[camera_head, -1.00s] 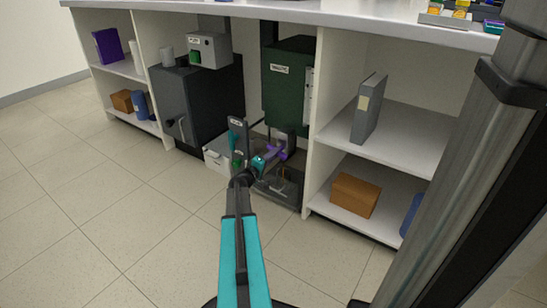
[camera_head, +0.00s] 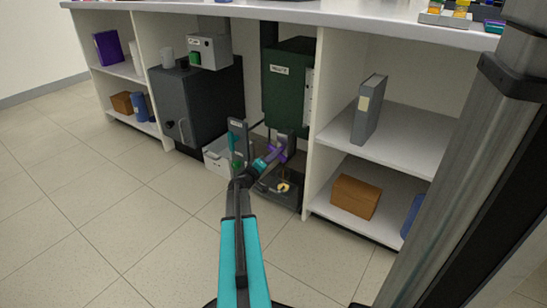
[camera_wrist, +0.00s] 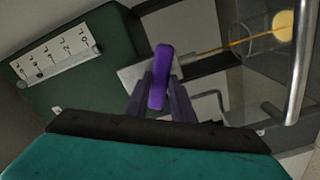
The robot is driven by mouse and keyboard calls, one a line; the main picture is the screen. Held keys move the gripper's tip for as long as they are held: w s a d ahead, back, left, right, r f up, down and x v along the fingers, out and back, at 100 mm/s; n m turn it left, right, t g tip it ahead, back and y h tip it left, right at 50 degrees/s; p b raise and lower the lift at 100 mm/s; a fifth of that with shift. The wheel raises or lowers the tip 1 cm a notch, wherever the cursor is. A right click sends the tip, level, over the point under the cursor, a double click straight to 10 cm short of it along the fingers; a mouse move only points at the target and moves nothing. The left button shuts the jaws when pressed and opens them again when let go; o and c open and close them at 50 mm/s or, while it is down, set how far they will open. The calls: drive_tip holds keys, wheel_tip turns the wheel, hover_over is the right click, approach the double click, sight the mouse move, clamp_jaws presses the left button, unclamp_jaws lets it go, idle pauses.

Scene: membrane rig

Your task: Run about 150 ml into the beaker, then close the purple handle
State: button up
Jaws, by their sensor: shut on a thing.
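The purple handle (camera_wrist: 160,75) stands between the two fingers of my gripper (camera_wrist: 162,95) in the wrist view, and the gripper is shut on it. In the head view the purple handle (camera_head: 282,152) shows just beyond my gripper (camera_head: 272,160), below the green tank (camera_head: 289,85). A thin amber stream (camera_wrist: 222,47) runs from the outlet into the clear beaker (camera_wrist: 250,45) in the wrist view. Amber liquid (camera_wrist: 283,25) shows at the beaker's bottom. It also shows in the head view (camera_head: 284,187). I cannot read the beaker's level against any marks.
A white numbered scale (camera_wrist: 55,57) is fixed to the tank's side. A curved metal bar (camera_wrist: 300,65) crosses the right of the wrist view. A grey box (camera_head: 216,157) stands left of the rig, and a dark cabinet (camera_head: 197,105) behind it. The floor in front is clear.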

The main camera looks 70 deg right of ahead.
drive_tip(key=shift+m, duration=4.2)
idle(3.8)
